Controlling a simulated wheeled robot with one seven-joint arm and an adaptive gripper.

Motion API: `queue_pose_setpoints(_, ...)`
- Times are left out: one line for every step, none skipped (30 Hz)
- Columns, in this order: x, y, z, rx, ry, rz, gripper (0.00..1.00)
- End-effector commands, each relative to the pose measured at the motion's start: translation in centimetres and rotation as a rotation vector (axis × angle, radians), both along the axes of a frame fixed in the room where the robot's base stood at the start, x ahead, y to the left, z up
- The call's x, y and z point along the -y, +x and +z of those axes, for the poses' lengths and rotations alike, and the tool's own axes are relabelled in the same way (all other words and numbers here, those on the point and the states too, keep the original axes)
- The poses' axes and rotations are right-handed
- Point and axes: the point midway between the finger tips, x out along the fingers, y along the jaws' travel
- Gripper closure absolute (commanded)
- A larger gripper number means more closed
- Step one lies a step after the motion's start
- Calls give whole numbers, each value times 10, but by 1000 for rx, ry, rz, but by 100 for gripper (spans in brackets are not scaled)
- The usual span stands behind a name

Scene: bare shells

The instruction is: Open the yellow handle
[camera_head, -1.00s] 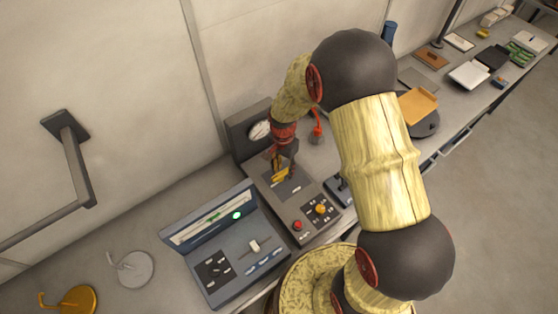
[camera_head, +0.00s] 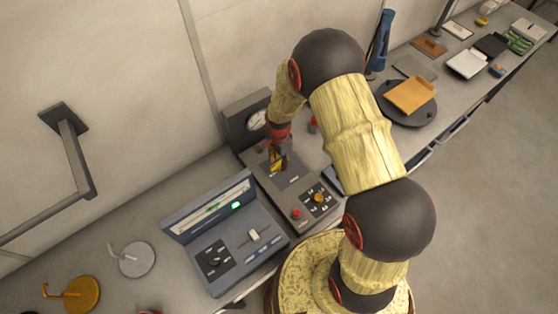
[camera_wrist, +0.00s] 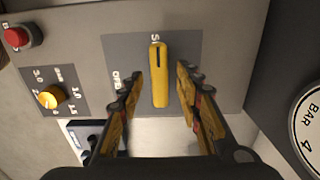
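The yellow handle (camera_wrist: 159,75) is an upright bar with a dark slot, set on a dark grey plate of a grey control box (camera_wrist: 100,30) in the wrist view. My gripper (camera_wrist: 158,85) is open, with one yellow-padded finger on each side of the handle and a gap on both sides. In the head view my gripper (camera_head: 277,163) points down over the dark plate of the same box (camera_head: 282,196). There the handle is hard to tell apart from the yellow finger pads.
A red button (camera_head: 296,214) and a yellow knob (camera_head: 319,198) sit on the box's near end. A gauge (camera_head: 249,118) stands behind it. A blue-grey console (camera_head: 229,247) is at left. A round dark stand with an orange tray (camera_head: 411,95) is at right.

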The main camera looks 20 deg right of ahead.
Motion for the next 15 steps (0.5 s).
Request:
queue_pose_setpoints(0, 0, -1, 0, 0, 0, 65)
queue_pose_setpoints(0, 0, -1, 0, 0, 0, 65)
queue_pose_setpoints(0, 0, -2, 0, 0, 0, 65)
queue_pose_setpoints(0, 0, -2, 0, 0, 0, 65)
queue_pose_setpoints(0, 0, -2, 0, 0, 0, 65)
queue_pose_setpoints(0, 0, -2, 0, 0, 0, 65)
queue_pose_setpoints(0, 0, -2, 0, 0, 0, 65)
queue_pose_setpoints(0, 0, -2, 0, 0, 0, 65)
queue_pose_setpoints(0, 0, -2, 0, 0, 0, 67)
queue_pose_setpoints(0, 0, -2, 0, 0, 0, 69)
queue_pose_setpoints(0, 0, -2, 0, 0, 0, 71)
queue_pose_setpoints(0, 0, -2, 0, 0, 0, 73)
queue_pose_setpoints(0, 0, -1, 0, 0, 0, 75)
queue_pose_setpoints(0, 0, -1, 0, 0, 0, 76)
queue_pose_setpoints(0, 0, -1, 0, 0, 0, 79)
